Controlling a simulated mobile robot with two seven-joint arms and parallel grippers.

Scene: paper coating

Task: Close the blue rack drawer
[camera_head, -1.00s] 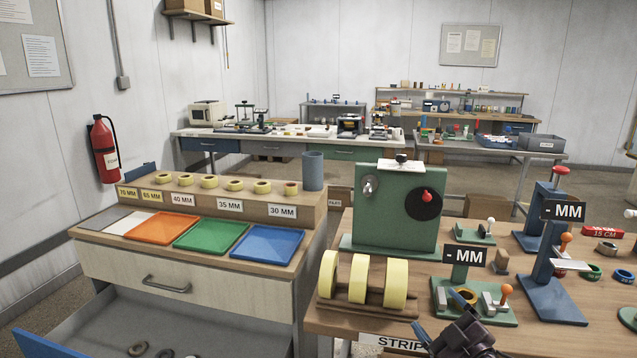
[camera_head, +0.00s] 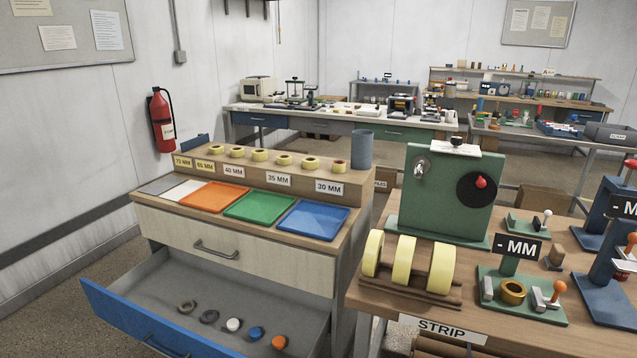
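The blue rack drawer (camera_head: 150,322) is pulled well out from the wooden cabinet at the lower left. Its blue front is nearest me and carries a dark bar handle (camera_head: 166,346). The drawer's lower right part runs out of the picture. Neither of my grippers shows in the head view now.
A closed pale drawer (camera_head: 225,254) with a handle sits above the open one. Coloured trays and tape rolls stand on the cabinet top. A wooden table (camera_head: 372,299) with a green machine (camera_head: 448,195) stands to the right. Grey floor (camera_head: 60,290) is free at left.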

